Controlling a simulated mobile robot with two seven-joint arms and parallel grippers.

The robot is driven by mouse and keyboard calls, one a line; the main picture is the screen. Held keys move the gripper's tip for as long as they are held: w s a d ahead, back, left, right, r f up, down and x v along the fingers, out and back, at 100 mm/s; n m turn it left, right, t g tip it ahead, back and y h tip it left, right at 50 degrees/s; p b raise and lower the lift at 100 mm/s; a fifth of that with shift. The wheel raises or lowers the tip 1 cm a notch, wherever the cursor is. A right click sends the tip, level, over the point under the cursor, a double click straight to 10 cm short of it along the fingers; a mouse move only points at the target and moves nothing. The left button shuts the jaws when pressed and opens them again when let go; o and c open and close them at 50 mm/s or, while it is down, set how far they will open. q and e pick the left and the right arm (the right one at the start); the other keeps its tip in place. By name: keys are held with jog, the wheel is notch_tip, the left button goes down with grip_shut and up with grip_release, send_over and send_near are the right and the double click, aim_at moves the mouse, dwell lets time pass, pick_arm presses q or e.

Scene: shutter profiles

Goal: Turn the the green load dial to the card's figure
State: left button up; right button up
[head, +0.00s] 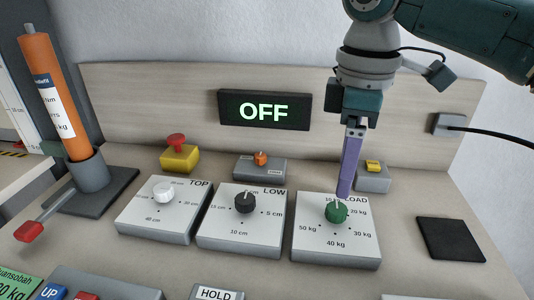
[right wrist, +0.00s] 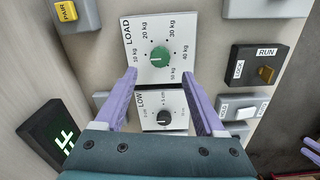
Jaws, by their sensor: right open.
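The green load dial (head: 336,211) sits on the right-hand white LOAD box (head: 309,252), and shows in the right wrist view (right wrist: 160,56). Its pale pointer mark is toward 10 kg. My right gripper (head: 344,194) is open above the dial, pointing down; in the right wrist view its purple fingers (right wrist: 159,74) stand apart, with the dial seen between and beyond them. Contact is not visible. A green card (head: 17,287), cut off at the lower left, seems to read 20 kg. Purple fingers, seemingly my left gripper (right wrist: 311,149), show at the right wrist view's edge.
The LOW box (head: 240,237) and TOP box (head: 140,224) stand left of the LOAD box. A display (head: 264,110) reads OFF. A yellow box with a red button (head: 178,155) and a small orange switch (head: 261,158) stand behind. A dark pad (head: 450,239) lies at right.

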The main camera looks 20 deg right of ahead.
aim_at(337, 208)
notch_tip(337, 208, down, 8)
jog(key=shift+r+b, duration=0.2)
jog(key=shift+b, duration=0.4)
grip_shut()
